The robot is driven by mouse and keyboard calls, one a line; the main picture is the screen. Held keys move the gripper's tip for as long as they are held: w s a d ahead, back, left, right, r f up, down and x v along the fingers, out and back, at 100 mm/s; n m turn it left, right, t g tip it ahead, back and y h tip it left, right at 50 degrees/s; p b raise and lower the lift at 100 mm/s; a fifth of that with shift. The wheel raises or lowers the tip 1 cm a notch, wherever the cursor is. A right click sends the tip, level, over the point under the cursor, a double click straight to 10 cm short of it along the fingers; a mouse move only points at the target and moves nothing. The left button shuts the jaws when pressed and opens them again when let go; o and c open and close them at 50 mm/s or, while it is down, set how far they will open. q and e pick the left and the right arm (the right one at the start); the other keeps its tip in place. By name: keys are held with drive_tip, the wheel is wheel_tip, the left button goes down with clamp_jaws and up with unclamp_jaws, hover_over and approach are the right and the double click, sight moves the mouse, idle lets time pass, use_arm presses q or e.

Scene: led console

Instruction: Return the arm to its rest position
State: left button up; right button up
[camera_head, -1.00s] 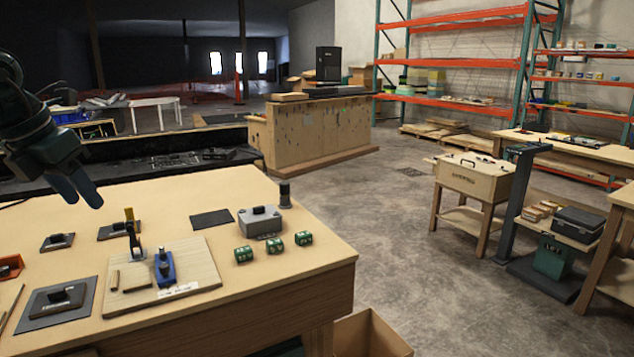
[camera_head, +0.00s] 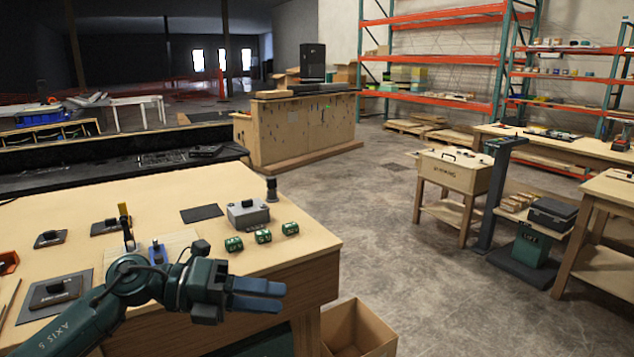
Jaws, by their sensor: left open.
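My left gripper (camera_head: 257,294) is in front of the workbench's near edge, low in the head view, with its blue fingers pointing right. It is open and nothing shows between the fingers. My left arm comes in from the lower left and hides part of the wooden board (camera_head: 180,242) and the blue clamp (camera_head: 158,252) on the workbench (camera_head: 150,190). My right gripper is not in view.
The floor (camera_head: 400,250) beyond is clear.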

use_arm(q)
drive_tip(key=s+a+f+m+t+y, duration=0.2)
drive_tip(key=s+f+m, duration=0.4)
drive_tip(key=f+m, duration=0.4)
drive_tip(key=s+a+f+m+t+y, duration=0.2)
drive_tip(key=s+f+m+t+y, duration=0.2)
drive_tip(key=f+m, duration=0.6)
drive_tip(key=s+a+f+m+t+y+p, duration=0.1)
drive_tip(key=s+f+m+y, duration=0.5)
drive_tip(key=m, duration=0.9)
wheel_tip(320, 180, down, 4)
drive_tip(key=shift+s+a+f+t, duration=0.1)
drive_tip(key=shift+s+a+t, duration=0.55)
drive_tip(key=shift+s+t, duration=0.6)
